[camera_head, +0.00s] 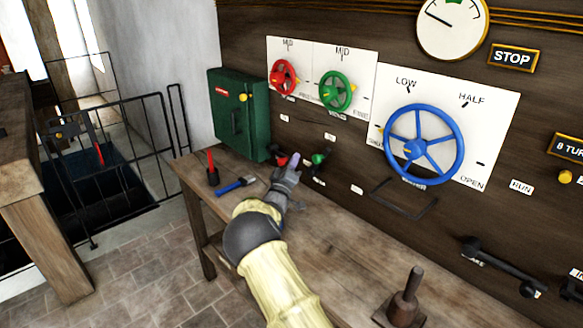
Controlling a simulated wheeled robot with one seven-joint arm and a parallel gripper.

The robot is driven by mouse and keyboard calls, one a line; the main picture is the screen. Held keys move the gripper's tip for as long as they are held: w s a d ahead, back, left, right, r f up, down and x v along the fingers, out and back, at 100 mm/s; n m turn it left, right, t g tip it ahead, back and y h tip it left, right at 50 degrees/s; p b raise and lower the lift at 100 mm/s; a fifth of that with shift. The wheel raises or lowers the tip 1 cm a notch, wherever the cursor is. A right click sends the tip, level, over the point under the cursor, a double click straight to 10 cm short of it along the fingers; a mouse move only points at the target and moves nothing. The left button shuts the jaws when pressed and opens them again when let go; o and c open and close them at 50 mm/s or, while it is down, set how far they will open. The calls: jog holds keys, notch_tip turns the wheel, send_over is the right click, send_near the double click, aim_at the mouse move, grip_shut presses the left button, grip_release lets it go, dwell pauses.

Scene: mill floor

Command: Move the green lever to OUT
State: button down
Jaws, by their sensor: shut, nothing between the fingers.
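The green lever (318,159) has a green knob and sits low on the dark wooden panel, just above the bench's back edge. My gripper (293,163) is just left of the green lever, at about the same height, in front of the panel. Its fingers are shut and hold nothing. A red lever knob (281,158) shows just left of my gripper, partly hidden by it. I cannot tell whether my gripper touches either lever. The small labels by the levers are too small to read, so the green lever's position is unclear.
Above are a red wheel (284,77), a green wheel (335,91) and a large blue wheel (424,145). A green box (239,115) stands at left.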

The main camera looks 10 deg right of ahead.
jog(key=shift+w+d+f+p, duration=0.1)
jog(key=shift+w+d+p, duration=0.3)
jog(key=shift+d, duration=0.4)
jog(key=shift+w+d+f+p, duration=0.1)
jog(key=shift+w+d+p, duration=0.25)
jog(key=shift+d, duration=0.5)
jog(key=shift+w+d+f+p, duration=0.1)
jog(key=shift+w+d+p, duration=0.15)
jog(key=shift+w+d, duration=0.45)
jog(key=shift+s+d, duration=0.1)
jog(key=shift+s, duration=0.05)
jog(key=shift+f+b, duration=0.15)
jog(key=shift+b, duration=0.25)
